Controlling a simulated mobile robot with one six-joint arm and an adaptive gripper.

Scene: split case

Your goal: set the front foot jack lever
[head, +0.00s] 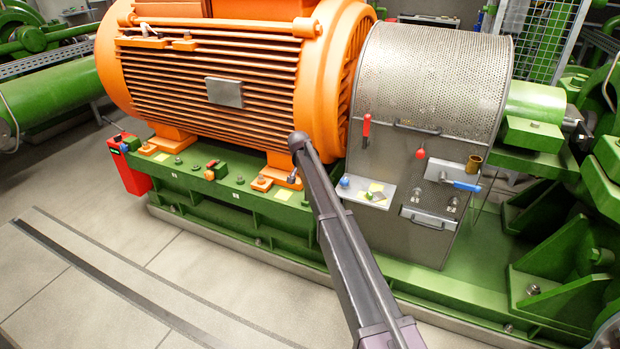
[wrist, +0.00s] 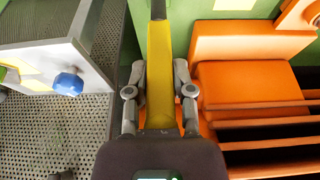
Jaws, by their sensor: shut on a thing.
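In the wrist view my gripper (wrist: 160,66) has its two grey fingers on either side of a long yellow bar (wrist: 159,80), which I take for the front foot jack lever. The gripper is shut on it. A dark rod (wrist: 158,9) continues from the bar's far end. In the head view my arm reaches to the motor's front orange foot (head: 279,168), and the gripper is mostly hidden behind the arm. The bar cannot be made out in the head view.
A perforated guard (head: 435,75) stands right of the motor (head: 215,75). Its small shelf (head: 381,199) with a blue knob (wrist: 68,84) is close on the left in the wrist view. The orange foot (wrist: 248,83) is close on the right. Floor (head: 120,290) in front is clear.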

